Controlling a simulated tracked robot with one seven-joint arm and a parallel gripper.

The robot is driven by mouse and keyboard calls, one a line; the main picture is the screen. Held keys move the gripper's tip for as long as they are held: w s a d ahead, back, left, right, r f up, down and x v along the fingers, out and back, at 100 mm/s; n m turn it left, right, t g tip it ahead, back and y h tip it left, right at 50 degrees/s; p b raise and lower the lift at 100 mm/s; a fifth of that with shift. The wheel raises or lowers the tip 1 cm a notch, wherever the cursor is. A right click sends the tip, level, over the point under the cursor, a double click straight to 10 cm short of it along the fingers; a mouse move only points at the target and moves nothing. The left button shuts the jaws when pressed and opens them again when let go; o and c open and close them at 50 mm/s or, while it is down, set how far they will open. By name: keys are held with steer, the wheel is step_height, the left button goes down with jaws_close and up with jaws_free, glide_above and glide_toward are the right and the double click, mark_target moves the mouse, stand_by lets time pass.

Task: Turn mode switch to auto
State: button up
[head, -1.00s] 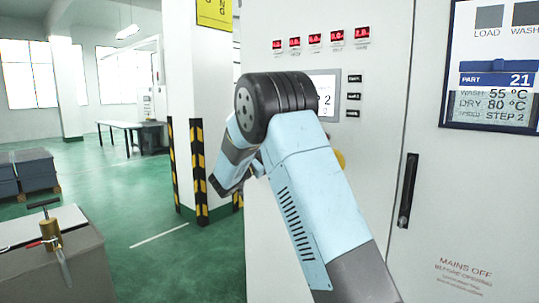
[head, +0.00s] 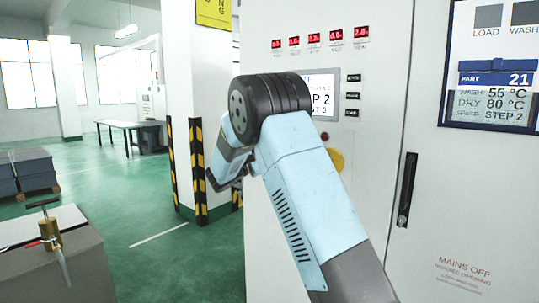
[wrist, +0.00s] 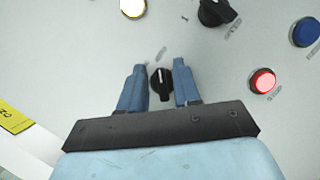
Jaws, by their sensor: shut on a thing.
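In the wrist view my gripper (wrist: 160,88) has its two blue fingers on either side of a small black knob (wrist: 161,83) with a white pointer line. The gripper is shut on this knob. The pointer runs nearly straight up in the picture, and a small label above the knob is too blurred to read. A larger black rotary knob (wrist: 217,12) is at the top, clear of the fingers. In the head view my arm hides the knobs and the fingertips.
A lit red button (wrist: 263,81), a blue button (wrist: 306,32) and a pale round button (wrist: 133,8) surround the knobs. The grey cabinet carries a screen (head: 323,97) and red displays (head: 314,38). A striped pillar (head: 198,150) stands to the left.

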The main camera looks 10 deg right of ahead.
steer(key=o, duration=0.7)
steer(key=shift+d+f, duration=0.15)
steer(key=shift+d, duration=0.05)
steer(key=shift+c, duration=0.2)
steer(key=shift+a, duration=0.15)
steer(key=v, duration=1.3)
steer(key=shift+a, duration=0.3)
steer(key=shift+s, duration=0.1)
